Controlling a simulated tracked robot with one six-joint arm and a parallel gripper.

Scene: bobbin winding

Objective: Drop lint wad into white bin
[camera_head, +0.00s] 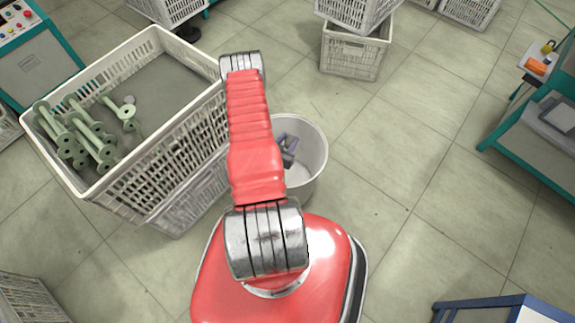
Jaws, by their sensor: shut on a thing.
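The round white bin (312,163) stands on the floor just beyond my red base, partly hidden behind my arm. My gripper (288,150) shows as a small dark shape over the bin's opening, to the right of my red arm link. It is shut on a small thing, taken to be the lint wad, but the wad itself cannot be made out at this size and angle. Part of the gripper is hidden by the arm. I cannot tell its exact height against the bin's rim.
More crates (352,52) stand at the back. A teal-framed bench (535,140) is at right. The middle-right floor is clear.

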